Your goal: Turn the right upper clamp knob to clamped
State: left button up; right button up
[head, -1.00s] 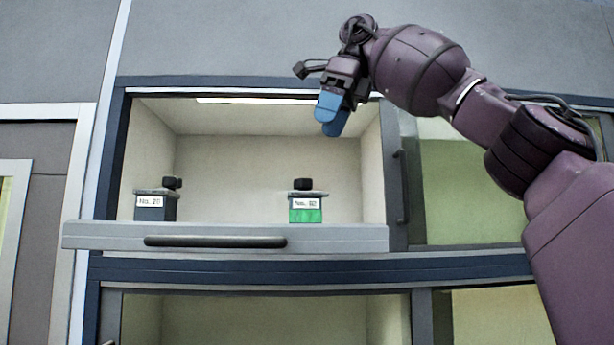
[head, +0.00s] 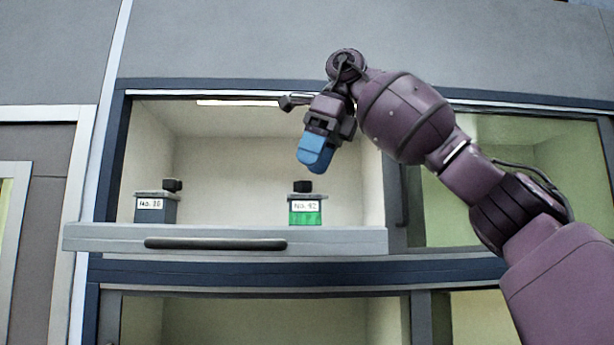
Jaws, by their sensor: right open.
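The right upper clamp is a small block with a white label and a green lower front (head: 305,217). Its black clamp knob (head: 302,186) sits on top. The left clamp (head: 156,208) is dark grey with a white label and its own black knob (head: 173,185). Both stand behind the ledge of the upper bay. My right gripper (head: 314,160) has blue fingertips pointing down, just above the right knob and apart from it in the picture. It is open and empty; the fingers overlap from this angle. My left gripper is not in view.
A grey ledge with a dark handle bar (head: 215,243) runs across the front of the upper bay (head: 240,165). A dark frame post (head: 392,185) stands to the right, with a glazed bay beyond it. The bay between the clamps is clear.

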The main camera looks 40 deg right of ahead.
aim_at(307, 182)
jog(key=shift+x, duration=1.75)
jog(key=c, duration=0.9)
jog(key=shift+c, duration=0.2)
